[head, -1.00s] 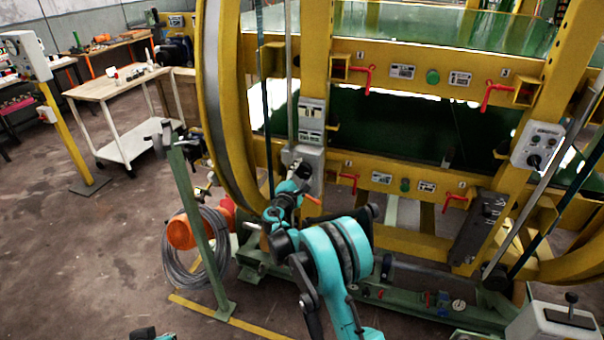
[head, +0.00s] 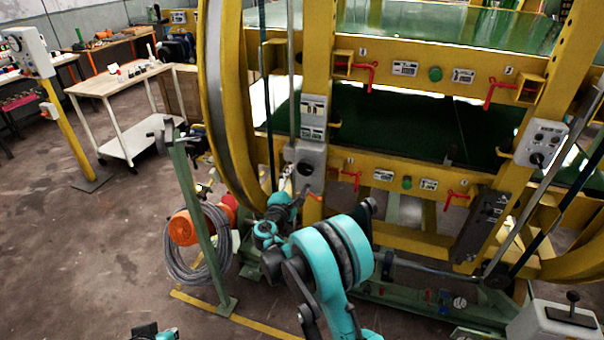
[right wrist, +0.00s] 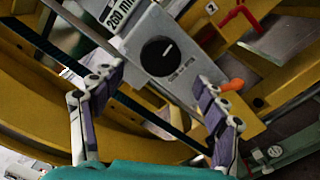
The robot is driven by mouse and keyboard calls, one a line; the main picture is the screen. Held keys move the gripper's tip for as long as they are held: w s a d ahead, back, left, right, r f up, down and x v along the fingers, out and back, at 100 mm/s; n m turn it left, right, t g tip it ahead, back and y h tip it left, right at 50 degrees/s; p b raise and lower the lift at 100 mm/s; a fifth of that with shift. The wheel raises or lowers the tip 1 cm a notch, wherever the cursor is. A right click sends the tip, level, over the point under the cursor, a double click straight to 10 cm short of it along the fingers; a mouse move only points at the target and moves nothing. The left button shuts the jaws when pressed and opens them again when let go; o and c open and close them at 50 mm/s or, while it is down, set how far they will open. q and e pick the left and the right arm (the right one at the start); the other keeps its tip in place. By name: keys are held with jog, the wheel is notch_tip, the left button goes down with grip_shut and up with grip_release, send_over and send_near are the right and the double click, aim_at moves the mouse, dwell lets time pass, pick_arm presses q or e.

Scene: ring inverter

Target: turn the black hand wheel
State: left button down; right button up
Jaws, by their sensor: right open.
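The black hand wheel (head: 305,168) is a small round knob on a grey box (head: 311,152) fixed to the yellow frame post. In the right wrist view the black wheel (right wrist: 160,56) faces me with a white pointer mark, on a grey plate. My right gripper (head: 297,196) is just below the box in the head view. In the right wrist view its two fingers (right wrist: 158,88) are wide apart and empty, one to each side below the wheel, not closed on it. Only a teal piece of my own shows at the bottom left edge; the left gripper is not seen.
The large yellow ring (head: 222,110) curves left of the box. A green post (head: 200,225) with coiled cable (head: 197,250) stands left of my right arm. Red handles (head: 358,180) sit to the right. An orange tip (right wrist: 232,85) is near the right finger.

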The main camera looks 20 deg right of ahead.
jog(key=v, duration=0.5)
jog(key=shift+d, duration=0.1)
jog(key=s+d+r+m+g+y, duration=0.2)
jog(key=s+d+m+g, duration=0.15)
jog(key=s, duration=0.35)
jog(key=s+d+r+m+g+y, duration=0.1)
jog(key=s+d+r+m+g, duration=0.1)
jog(key=s+d+m, duration=0.45)
jog(key=s+a+f+m+g+y, duration=0.1)
jog(key=s+a+f+m+y, duration=0.1)
jog(key=s, duration=1)
jog(key=s+a+f+m+g+y, duration=0.1)
jog(key=s+a+m+y, duration=0.4)
jog(key=s, duration=0.7)
jog(key=shift+a+f, duration=0.6)
jog(key=shift+a, duration=0.55)
